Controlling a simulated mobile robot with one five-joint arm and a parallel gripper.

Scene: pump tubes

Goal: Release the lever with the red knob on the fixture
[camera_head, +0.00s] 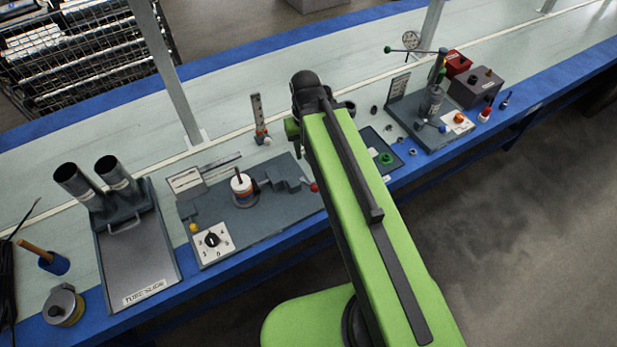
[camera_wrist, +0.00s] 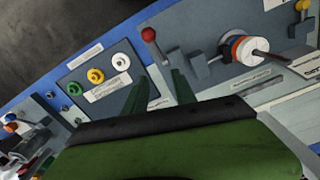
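The red knob (camera_head: 314,187) shows in the head view at the right end of the grey fixture (camera_head: 265,217), just left of my green arm. In the wrist view the red knob (camera_wrist: 148,34) tops a short lever (camera_wrist: 158,57) that runs down toward the fixture plate (camera_wrist: 205,79). A white and orange ringed part (camera_head: 242,187) sits on the fixture; it also shows in the wrist view (camera_wrist: 243,49). My gripper (camera_wrist: 160,75) has its two dark green fingers apart with nothing between them. The knob appears just beyond the fingertips, apart from them. The head view hides my gripper behind the arm.
A panel with coloured buttons (camera_wrist: 96,76) lies left of the fixture in the wrist view. In the head view, a tube slide (camera_head: 137,255) stands left of the fixture, and a lever press (camera_head: 431,103) stands to the right on the blue-edged bench.

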